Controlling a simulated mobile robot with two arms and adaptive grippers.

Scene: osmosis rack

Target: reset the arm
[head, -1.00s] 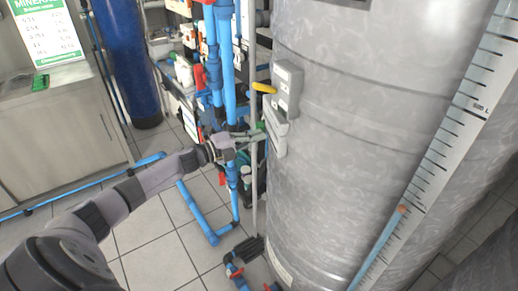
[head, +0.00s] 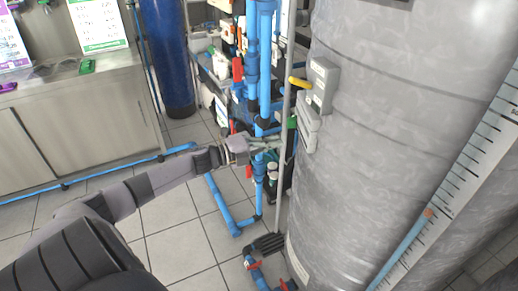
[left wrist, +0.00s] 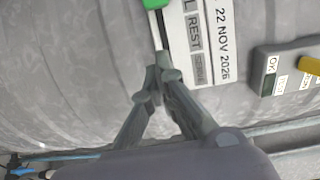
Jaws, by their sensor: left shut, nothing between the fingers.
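My left arm reaches in from the left in the head view. Its gripper (head: 272,143) is beside the grey tank (head: 400,130), just below and left of the lower grey box on it. In the left wrist view the fingers (left wrist: 155,82) meet at their tips with nothing between them. They point at a white label (left wrist: 205,40) reading "REST" and "22 NOV 2026". I cannot tell whether the tips touch it. A green piece (left wrist: 155,4) is just beyond the tips. My right gripper is not in view.
A grey box with a yellow handle (head: 298,82) is on the tank above the lower box (head: 308,122). Blue pipes (head: 252,60) stand close behind the gripper. A steel cabinet (head: 85,125) is at left. Tiled floor (head: 180,245) is open below the arm.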

